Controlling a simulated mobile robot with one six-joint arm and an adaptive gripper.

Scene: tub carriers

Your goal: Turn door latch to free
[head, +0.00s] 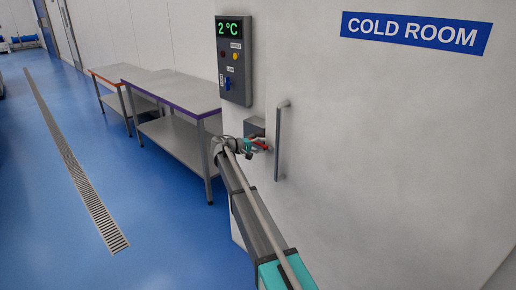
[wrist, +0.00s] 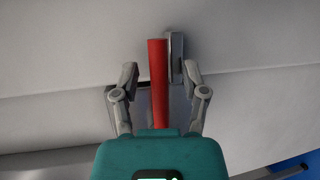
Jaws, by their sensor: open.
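The door latch has a red handle (wrist: 158,85), which lies between the two fingers of my gripper (wrist: 160,78) in the wrist view. Both fingers are spread, with a gap on each side of the handle. The latch's grey mount (wrist: 176,52) shows behind the handle. In the head view the red handle (head: 261,144) is small, beside the grey latch box (head: 255,127) on the white cold room door (head: 390,150). My gripper (head: 256,147) is at the latch there and partly covers it.
A vertical grey pull handle (head: 281,140) stands on the door just right of the latch. A grey control panel (head: 234,60) reading 2 °C is above left. Steel tables (head: 180,95) stand along the wall at left. Blue floor with a drain (head: 75,165) is open.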

